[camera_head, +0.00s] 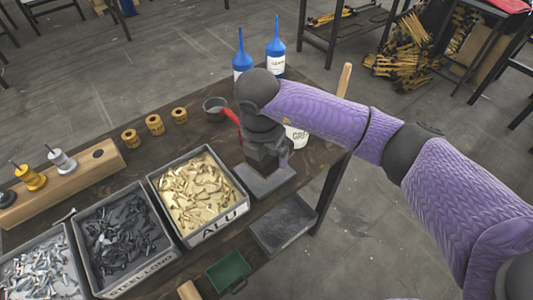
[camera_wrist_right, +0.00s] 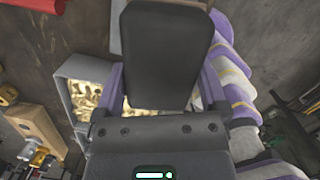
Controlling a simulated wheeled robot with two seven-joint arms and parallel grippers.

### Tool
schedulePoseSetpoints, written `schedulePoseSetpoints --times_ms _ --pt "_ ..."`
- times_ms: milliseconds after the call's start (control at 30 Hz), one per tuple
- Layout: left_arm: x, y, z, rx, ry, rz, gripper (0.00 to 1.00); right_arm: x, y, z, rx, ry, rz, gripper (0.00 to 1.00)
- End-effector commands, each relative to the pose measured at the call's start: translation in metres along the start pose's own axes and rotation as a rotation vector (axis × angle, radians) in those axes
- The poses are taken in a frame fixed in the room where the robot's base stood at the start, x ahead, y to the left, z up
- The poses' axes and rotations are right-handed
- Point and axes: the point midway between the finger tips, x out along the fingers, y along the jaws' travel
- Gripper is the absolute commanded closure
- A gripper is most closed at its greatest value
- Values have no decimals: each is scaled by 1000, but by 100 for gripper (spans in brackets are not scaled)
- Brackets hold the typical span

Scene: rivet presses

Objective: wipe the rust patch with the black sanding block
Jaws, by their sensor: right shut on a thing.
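My right gripper (camera_head: 266,150) reaches in from the right in the head view and points down over a grey metal plate (camera_head: 282,186) on the dark table. It is shut on the black sanding block (camera_wrist_right: 165,48), which fills the upper middle of the right wrist view. The gripper hides most of the block in the head view, so I cannot tell whether the block touches the plate. I cannot make out the rust patch in either view. My left gripper is not in view.
A bin of brass-coloured rivets marked ALU (camera_head: 206,235) stands left of the plate, with a STEEL LONG bin (camera_head: 112,291) beside it. A grey cup (camera_head: 214,103), blue bottles (camera_head: 276,48) and a white grease tub (camera_head: 297,136) stand behind. A green tray (camera_head: 228,270) lies near the front.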

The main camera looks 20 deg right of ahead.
Motion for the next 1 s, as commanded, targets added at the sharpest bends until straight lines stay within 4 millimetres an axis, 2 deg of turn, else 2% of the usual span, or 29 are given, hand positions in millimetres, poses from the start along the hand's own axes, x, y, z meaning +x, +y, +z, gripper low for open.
schedulePoseSetpoints --times_ms 33,300,567,1000 --pt "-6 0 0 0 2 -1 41 -7 0 1 0 -1 1 100" --pt "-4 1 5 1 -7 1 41 -5 0 1 0 0 0 100" --pt "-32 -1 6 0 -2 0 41 -36 0 5 0 -2 2 100" --pt "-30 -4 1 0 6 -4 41 -32 0 5 -1 0 0 100"
